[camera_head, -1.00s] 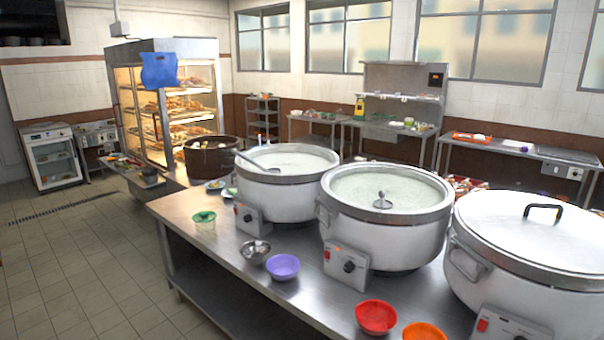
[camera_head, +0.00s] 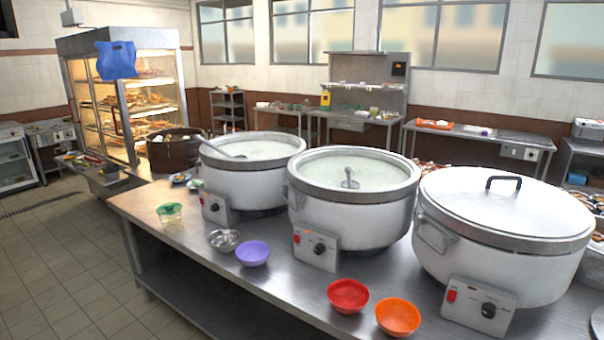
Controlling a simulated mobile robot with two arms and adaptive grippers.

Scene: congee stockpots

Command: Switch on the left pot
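Three large white stockpots stand in a row on a steel table. The left pot (camera_head: 245,188) is open, with pale congee and a ladle (camera_head: 228,153) in it. Its control box (camera_head: 216,208) is at the front, with a small red switch and a dark knob. The middle pot (camera_head: 345,215) is open with a ladle in it, and its control box (camera_head: 316,248) has a red switch. The right pot (camera_head: 490,255) has a lid with a black handle, and its box (camera_head: 478,306) has a red switch. Neither of my grippers is in view.
On the steel table (camera_head: 200,265) in front of the pots are a green-rimmed cup (camera_head: 170,213), a metal bowl (camera_head: 224,240), a purple bowl (camera_head: 252,253), a red bowl (camera_head: 348,296) and an orange bowl (camera_head: 398,317). Open tiled floor (camera_head: 60,260) lies at left.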

